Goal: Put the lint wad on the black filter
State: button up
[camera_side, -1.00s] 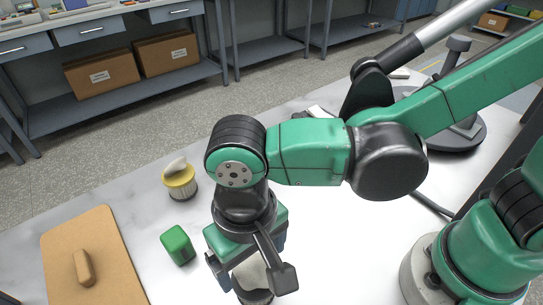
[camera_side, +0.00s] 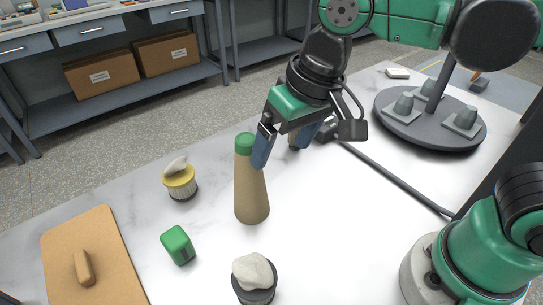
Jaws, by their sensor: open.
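A pale, lumpy lint wad (camera_side: 254,270) rests on top of the black filter (camera_side: 256,296) near the front edge of the picture. It covers most of the filter's top. A second pale wad (camera_side: 176,165) lies on a yellow-rimmed filter (camera_side: 181,184) further left. My gripper (camera_side: 284,148) is open, with its blue fingers apart, raised up and to the right of the black filter. Its left finger overlaps the tan cone in the picture; I cannot tell whether they touch. A small tan thing partly shows between the fingers, mostly hidden.
A tan cone with a green top (camera_side: 250,195) stands behind the black filter. A green block (camera_side: 177,245) and a brown board (camera_side: 98,250) lie left. A dark round stand (camera_side: 405,122) with grey cones is back right. The white table is clear right of the black filter.

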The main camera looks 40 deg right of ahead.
jog(key=w+d+f+t+h, duration=0.1)
jog(key=d+t, duration=0.3)
jog(key=d, duration=0.8)
jog(key=shift+w+d+f+h, duration=0.2)
jog(key=shift+f+h, duration=0.1)
jog(key=shift+f, duration=0.55)
